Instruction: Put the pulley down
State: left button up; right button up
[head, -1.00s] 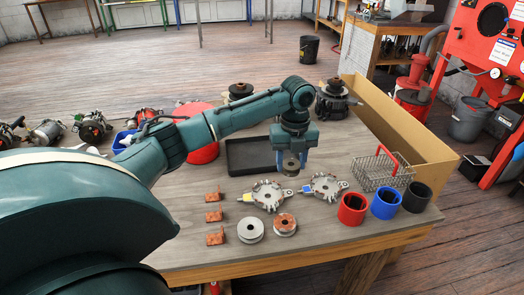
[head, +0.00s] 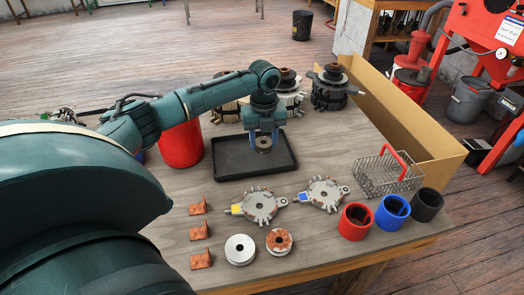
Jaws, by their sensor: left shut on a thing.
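My left gripper (head: 263,145) points down and is shut on a grey, round pulley (head: 263,141) with a dark centre hole. It holds the pulley over the black tray (head: 222,172), towards the tray's far right part; whether the pulley touches the tray floor I cannot tell. Two other pulleys lie flat on the table's front: a silver one (head: 240,250) and a rusty one (head: 279,241). My right gripper is not in view.
Two alternator end housings (head: 259,205) (head: 323,193) lie in front of the tray. A wire basket (head: 388,176) and red (head: 355,222), blue (head: 392,213) and dark (head: 427,205) cups stand at right. Rusty brackets (head: 199,206) sit at left. Rotor assemblies (head: 330,88) stand behind.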

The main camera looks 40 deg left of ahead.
aim_at(264, 161)
pick_arm(q)
notch_tip(264, 161, down, 5)
jog(key=shift+f, duration=0.1)
dwell(0.3)
jog(key=o, duration=1.1)
notch_tip(264, 161, up, 12)
jog(key=shift+r, duration=0.1)
